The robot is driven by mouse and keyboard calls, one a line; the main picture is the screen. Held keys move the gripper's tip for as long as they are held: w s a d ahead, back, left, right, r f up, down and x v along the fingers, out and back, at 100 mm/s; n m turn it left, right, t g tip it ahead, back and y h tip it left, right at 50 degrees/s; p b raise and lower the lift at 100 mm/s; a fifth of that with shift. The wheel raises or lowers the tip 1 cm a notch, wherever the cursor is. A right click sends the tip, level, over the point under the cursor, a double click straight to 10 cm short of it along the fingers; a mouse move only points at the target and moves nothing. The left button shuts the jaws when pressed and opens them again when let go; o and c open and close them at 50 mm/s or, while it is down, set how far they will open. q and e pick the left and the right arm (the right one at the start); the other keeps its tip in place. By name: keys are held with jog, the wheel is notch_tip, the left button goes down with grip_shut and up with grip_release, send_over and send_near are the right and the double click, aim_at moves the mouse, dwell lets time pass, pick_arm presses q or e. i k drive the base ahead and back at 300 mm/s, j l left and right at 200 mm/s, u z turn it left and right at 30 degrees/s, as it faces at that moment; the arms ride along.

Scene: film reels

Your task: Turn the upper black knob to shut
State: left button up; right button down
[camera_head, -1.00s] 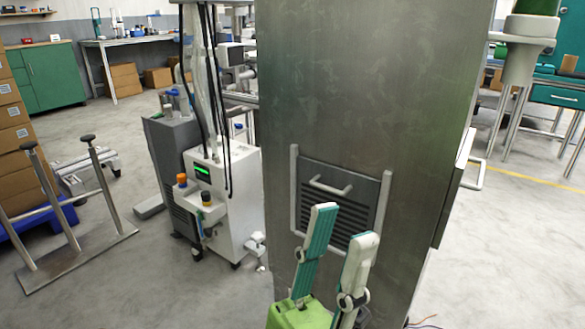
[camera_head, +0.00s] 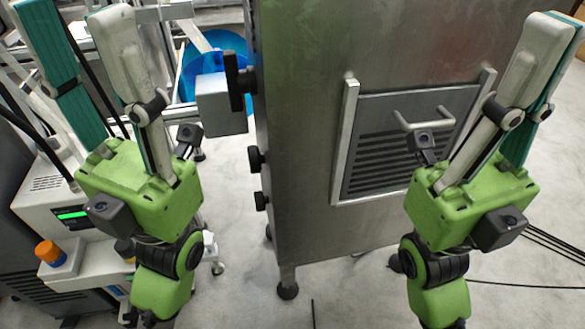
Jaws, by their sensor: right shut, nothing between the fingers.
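A tall steel cabinet (camera_head: 300,60) stands in the middle. On its left side, two small black knobs stick out, an upper knob (camera_head: 255,159) and a lower knob (camera_head: 261,201). A larger black handle (camera_head: 236,82) sits above them beside a grey box. Whether the upper knob is open or shut I cannot tell. My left gripper (camera_head: 80,15) is open and empty, left of the knobs and apart from them, with its fingers pointing up the picture. My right gripper (camera_head: 552,28) is shut and empty, in front of the cabinet's right side and far from the knobs.
A vented panel with a bar handle (camera_head: 424,119) is on the cabinet front. A blue round bin (camera_head: 213,58) stands behind the grey box (camera_head: 220,103). A white machine with an orange knob (camera_head: 48,252) is at left. Cables lie on the floor at right.

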aim_at(256, 158)
jog(key=j, duration=0.55)
jog(key=j+z, duration=0.6)
jog(key=z, duration=0.2)
jog(key=j+z, duration=0.3)
jog(key=z, duration=0.15)
